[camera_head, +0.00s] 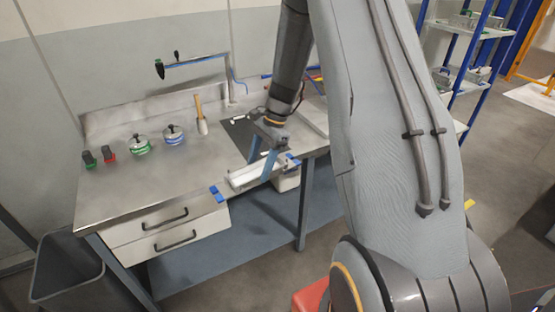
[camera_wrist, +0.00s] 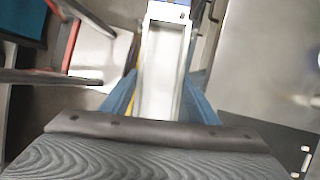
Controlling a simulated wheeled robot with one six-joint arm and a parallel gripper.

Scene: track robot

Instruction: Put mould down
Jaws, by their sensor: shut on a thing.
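The mould (camera_head: 252,176) is a pale, long block with blue end pieces. My gripper (camera_head: 262,163) is shut on it, with blue fingers on either side, at the front edge of the metal workbench (camera_head: 155,194). In the wrist view the mould (camera_wrist: 162,70) shows as a light metal channel running away between the blue fingers of my gripper (camera_wrist: 160,95). I cannot tell whether the mould touches the bench.
A dark mat (camera_head: 238,132) lies behind the mould. Green (camera_head: 139,145) and blue-striped (camera_head: 174,135) round pots, a wooden-handled brush (camera_head: 201,117) and small green and red items stand at the back left. The bench's front left is clear. A grey bin (camera_head: 70,270) stands below.

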